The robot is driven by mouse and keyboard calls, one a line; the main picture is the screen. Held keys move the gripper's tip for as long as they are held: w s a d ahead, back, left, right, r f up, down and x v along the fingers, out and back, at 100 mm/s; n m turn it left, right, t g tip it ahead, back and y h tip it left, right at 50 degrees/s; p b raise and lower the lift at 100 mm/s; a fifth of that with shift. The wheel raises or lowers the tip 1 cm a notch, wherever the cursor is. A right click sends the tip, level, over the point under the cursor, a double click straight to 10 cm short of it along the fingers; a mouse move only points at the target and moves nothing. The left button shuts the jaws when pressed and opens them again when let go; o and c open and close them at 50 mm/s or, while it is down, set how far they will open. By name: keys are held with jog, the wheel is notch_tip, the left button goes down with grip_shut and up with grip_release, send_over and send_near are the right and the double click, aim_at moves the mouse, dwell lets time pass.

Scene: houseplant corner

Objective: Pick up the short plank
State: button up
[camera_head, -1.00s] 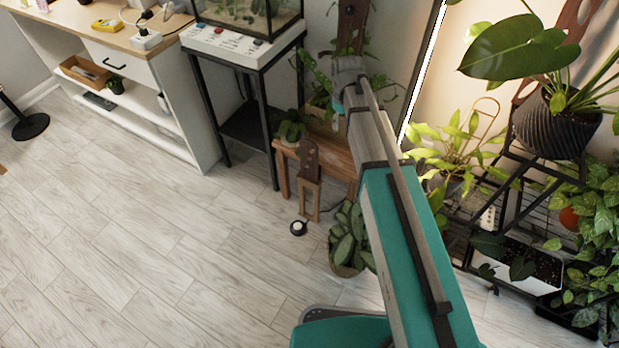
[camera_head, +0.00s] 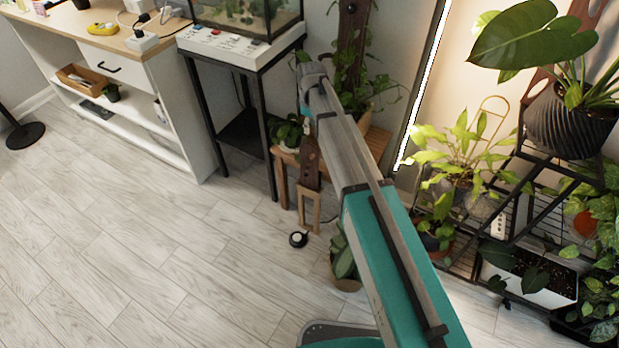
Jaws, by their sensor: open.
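A short dark brown plank (camera_head: 310,163) with holes in it stands nearly upright in a small light wood stand (camera_head: 309,208) on the floor, in front of a low wooden bench (camera_head: 287,158). A taller dark plank (camera_head: 352,38) stands behind the bench, partly covered by leaves. My arm reaches up across the middle of the view, just right of the short plank. Its far joint shows above the bench, but I cannot make out my gripper's fingers.
A black-framed stand (camera_head: 262,160) with a terrarium is left of the bench. A small round black-and-white object (camera_head: 298,239) lies before the wood stand. A potted plant (camera_head: 345,262) is partly behind my arm. Plant shelves (camera_head: 520,160) fill the right.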

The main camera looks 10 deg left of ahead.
aim_at(310, 154)
jog(key=shift+f, duration=0.15)
notch_tip(310, 154, down, 8)
jog(key=b, duration=0.8)
jog(key=shift+f+b, duration=0.15)
jog(key=shift+b, duration=0.15)
jog(key=shift+f+b, duration=2.55)
jog(key=shift+f, duration=0.05)
grip_shut()
